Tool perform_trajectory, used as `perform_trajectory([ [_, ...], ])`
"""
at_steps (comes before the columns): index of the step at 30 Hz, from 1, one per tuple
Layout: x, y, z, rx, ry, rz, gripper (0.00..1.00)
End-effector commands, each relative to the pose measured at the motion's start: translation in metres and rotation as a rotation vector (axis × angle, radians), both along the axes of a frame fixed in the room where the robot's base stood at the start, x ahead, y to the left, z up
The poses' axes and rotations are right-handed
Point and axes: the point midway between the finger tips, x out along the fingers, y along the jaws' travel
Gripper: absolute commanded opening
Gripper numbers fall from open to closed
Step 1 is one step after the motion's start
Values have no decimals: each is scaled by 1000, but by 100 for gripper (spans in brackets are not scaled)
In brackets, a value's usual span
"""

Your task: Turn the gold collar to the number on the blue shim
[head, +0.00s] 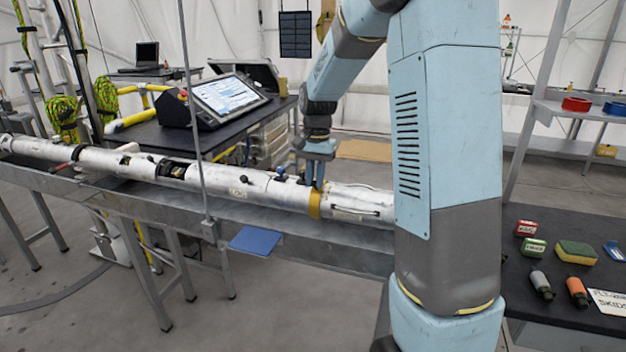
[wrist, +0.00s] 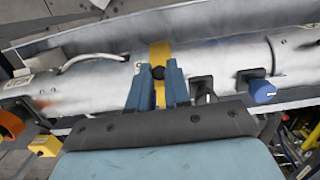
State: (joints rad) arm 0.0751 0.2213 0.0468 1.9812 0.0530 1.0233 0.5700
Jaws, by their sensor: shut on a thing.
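The gold collar (head: 315,204) is a narrow band around the long silver tube (head: 240,188). In the wrist view the gold collar (wrist: 160,50) runs across the tube, with a dark round knob (wrist: 157,72) on it. My gripper (head: 318,184) points down at the collar from above. In the wrist view the blue fingers of my gripper (wrist: 159,82) stand on both sides of the knob, shut on the collar there. A small blue piece (head: 614,250) lies at the right edge of the dark table; I cannot tell whether it is the shim, and no number is readable.
The tube rests along a metal rail (head: 150,205). A blue valve knob (wrist: 263,92) and a curved handle (wrist: 92,60) stick out of it near my gripper. A console with a screen (head: 228,96) stands behind. The right table holds a sponge (head: 577,252), small labelled blocks and bottles.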

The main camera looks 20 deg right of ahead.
Motion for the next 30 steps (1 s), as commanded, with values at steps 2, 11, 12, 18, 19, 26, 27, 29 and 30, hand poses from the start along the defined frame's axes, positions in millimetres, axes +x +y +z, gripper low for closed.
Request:
perform_trajectory([
  [2, 1, 2, 1, 2, -5, 3, 0],
  [11, 1, 1, 1, 0, -4, 2, 40],
  [12, 1, 1, 1, 1, -3, 2, 43],
  [18, 0, 1, 1, 1, -3, 1, 43],
  [19, 0, 1, 1, 1, -3, 1, 43],
  [26, 3, 0, 21, 0, -7, 1, 43],
  [27, 3, -1, 28, -1, -7, 1, 43],
  [29, 5, -2, 39, 0, -7, 1, 43],
  [30, 6, -2, 47, 0, -6, 1, 43],
])
